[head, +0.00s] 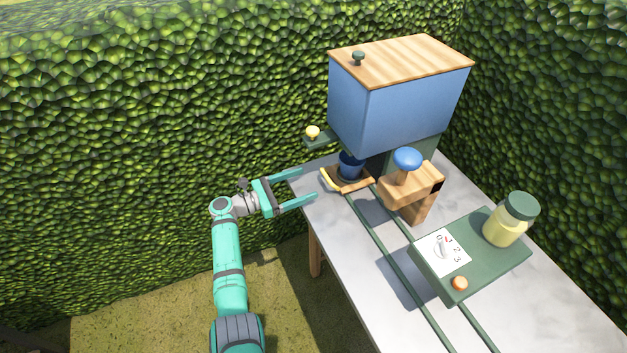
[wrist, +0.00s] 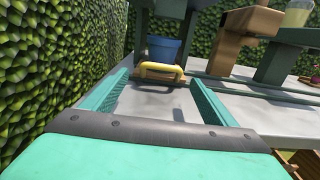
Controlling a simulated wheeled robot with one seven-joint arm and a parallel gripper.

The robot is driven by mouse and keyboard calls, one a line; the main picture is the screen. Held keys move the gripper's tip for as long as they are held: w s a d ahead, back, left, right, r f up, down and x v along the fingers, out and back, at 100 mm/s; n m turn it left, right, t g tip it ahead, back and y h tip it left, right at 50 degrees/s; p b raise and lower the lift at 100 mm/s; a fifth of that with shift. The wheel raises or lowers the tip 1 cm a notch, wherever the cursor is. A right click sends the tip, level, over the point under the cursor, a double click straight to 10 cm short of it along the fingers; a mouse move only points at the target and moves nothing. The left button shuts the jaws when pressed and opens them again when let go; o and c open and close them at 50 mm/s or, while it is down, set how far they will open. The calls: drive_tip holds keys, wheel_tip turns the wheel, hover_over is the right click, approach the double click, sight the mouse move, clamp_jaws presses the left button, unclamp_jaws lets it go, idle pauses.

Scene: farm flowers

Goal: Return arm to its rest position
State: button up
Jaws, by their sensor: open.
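My gripper (head: 306,186) is at the left end of a grey table in the head view, with its two teal fingers spread apart and nothing between them. In the wrist view my gripper (wrist: 157,95) is also open and points toward a blue pot (wrist: 164,49). The pot stands on a wooden carrier with a yellow handle (wrist: 161,68), just beyond the fingertips and apart from them. In the head view the blue pot (head: 350,163) sits under a large blue box. My arm reaches up from the bottom of the head view.
The blue box (head: 400,112) with a wooden lid stands at the table's back. A wooden stand with a blue knob (head: 407,159) and a green dial box (head: 483,262) with a yellow jar (head: 506,226) are to the right. Rails (head: 393,252) cross the table (head: 370,265). Hedges (head: 150,110) enclose it.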

drive_tip(key=shift+v, duration=0.9)
drive_tip(key=shift+d, duration=0.15)
